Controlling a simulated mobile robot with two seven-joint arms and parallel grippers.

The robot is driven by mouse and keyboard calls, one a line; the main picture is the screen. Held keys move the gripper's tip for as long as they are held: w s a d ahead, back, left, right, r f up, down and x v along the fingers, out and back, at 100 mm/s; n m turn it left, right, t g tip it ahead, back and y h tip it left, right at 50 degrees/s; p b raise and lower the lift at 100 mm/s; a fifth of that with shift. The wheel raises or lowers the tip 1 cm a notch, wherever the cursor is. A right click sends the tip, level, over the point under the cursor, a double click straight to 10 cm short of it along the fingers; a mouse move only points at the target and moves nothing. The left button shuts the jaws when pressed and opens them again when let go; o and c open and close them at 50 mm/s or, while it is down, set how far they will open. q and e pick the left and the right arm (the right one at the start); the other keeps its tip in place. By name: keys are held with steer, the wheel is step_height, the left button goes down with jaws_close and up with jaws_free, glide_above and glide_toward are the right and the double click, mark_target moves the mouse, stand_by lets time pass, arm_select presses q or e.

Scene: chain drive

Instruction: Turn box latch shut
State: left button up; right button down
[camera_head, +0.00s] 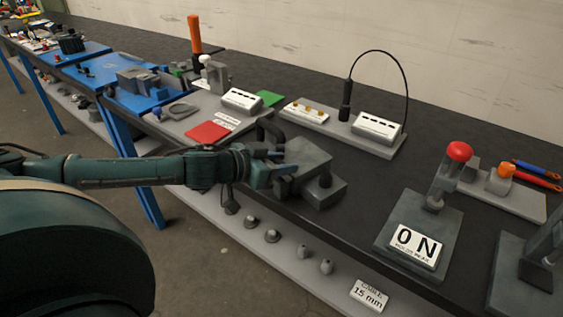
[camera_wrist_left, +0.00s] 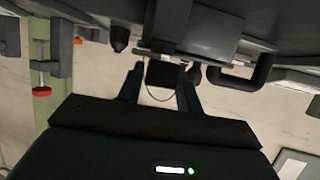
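My left gripper (camera_head: 285,172) is at the box's front-left side. In the left wrist view, the fingers of my left gripper (camera_wrist_left: 160,80) stand apart, with a small dark block (camera_wrist_left: 162,73), apparently the latch, between their tips. A gap seems to show beside the block; firm contact is not clear. The box's underside (camera_wrist_left: 205,35) and its handle (camera_wrist_left: 248,75) also show there. My right gripper is not in view.
A stand with an ON plate (camera_head: 416,246) and red-knobbed lever (camera_head: 459,152) stands to the right. A red mat (camera_head: 207,131) lies left of the box. A cabled panel (camera_head: 378,127) is behind. A lower shelf (camera_head: 285,262) holds small parts.

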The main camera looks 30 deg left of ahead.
arm_select(q)
steer(key=c, duration=0.5)
steer(key=shift+c, duration=0.2)
